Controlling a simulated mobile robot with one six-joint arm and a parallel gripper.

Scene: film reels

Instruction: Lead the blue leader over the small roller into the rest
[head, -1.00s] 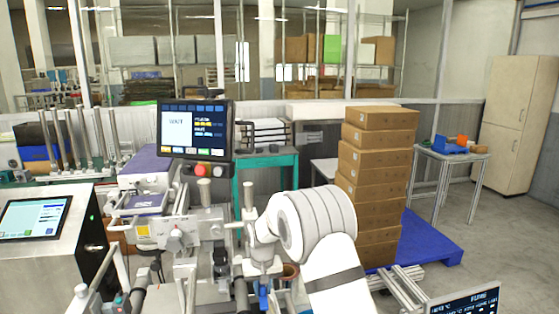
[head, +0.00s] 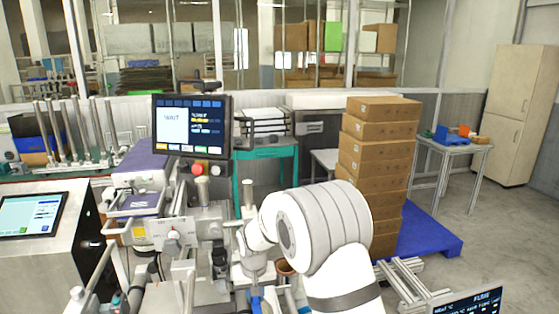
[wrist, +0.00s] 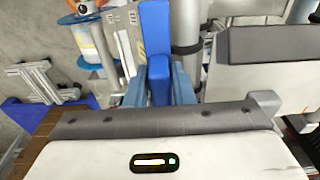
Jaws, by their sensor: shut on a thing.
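My gripper (wrist: 158,88) has two light blue fingers in the wrist view. They are shut on the blue leader (wrist: 155,30), a stiff-looking darker blue strip that runs from between them up to the top edge. A blue piece at my arm's end shows at the bottom of the head view (head: 257,303); my white arm hides much around it. A grey upright cylinder (wrist: 187,32) stands just right of the leader in the wrist view; I cannot tell if it is the small roller. I cannot single out the rest.
The machine with its posts and monitor (head: 192,125) stands left of my arm. Stacked cartons (head: 376,150) on a blue pallet (head: 425,235) stand behind it to the right. A white-and-blue spool (wrist: 92,40) is at the wrist view's upper left. Open floor lies right.

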